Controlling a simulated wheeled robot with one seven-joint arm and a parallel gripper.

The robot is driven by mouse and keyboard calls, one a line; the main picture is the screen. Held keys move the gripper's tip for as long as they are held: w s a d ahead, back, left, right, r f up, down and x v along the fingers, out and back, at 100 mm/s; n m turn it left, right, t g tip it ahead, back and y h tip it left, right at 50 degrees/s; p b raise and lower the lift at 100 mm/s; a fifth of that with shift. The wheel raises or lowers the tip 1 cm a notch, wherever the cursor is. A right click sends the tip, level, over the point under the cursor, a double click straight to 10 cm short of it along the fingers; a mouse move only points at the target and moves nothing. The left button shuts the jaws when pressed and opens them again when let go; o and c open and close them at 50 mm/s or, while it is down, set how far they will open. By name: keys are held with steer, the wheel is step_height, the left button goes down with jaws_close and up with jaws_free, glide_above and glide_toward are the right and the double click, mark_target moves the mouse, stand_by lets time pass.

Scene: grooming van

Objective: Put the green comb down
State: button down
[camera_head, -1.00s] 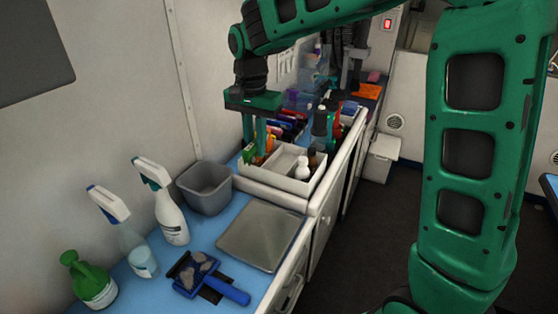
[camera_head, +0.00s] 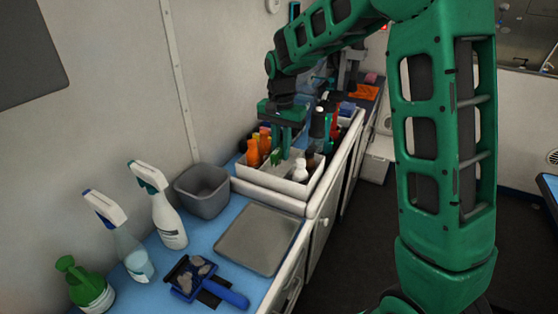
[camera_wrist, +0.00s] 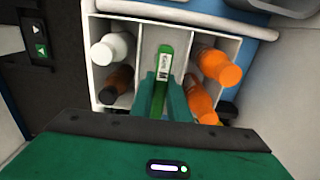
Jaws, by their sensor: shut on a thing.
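My gripper (camera_head: 286,142) points down over the white divided caddy on the counter, shut on the green comb (camera_wrist: 160,78). In the wrist view the gripper's fingers (camera_wrist: 163,92) flank the comb, which has a white label. The comb is over the caddy's middle compartment; I cannot tell whether it touches the floor of it. In the head view a bit of the comb (camera_head: 276,157) shows below the fingers. The caddy (camera_wrist: 137,10) has a white bottle (camera_wrist: 111,47) and a dark bottle (camera_wrist: 116,84) in the left compartment in the wrist view, and orange bottles (camera_wrist: 217,66) in the right one.
A grey bin (camera_head: 203,190) and a flat grey tray (camera_head: 256,238) are in front of the caddy. Spray bottles (camera_head: 168,208), a green bottle (camera_head: 88,288) and a blue brush (camera_head: 205,280) stand or lie nearer. More items crowd the counter behind the caddy.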

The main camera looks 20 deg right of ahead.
mark_target(282, 169)
steer(key=shift+f, duration=1.85)
steer(key=shift+f, duration=0.25)
steer(key=c, duration=1.7)
jaws_free()
steer(key=shift+f, duration=0.15)
steer(key=shift+s, duration=0.15)
steer(key=shift+s+d+f, duration=0.1)
steer(key=shift+d, duration=0.05)
steer(key=r, duration=1.2)
steer(key=shift+w+a+r, duration=0.2)
steer(key=shift+r, duration=0.3)
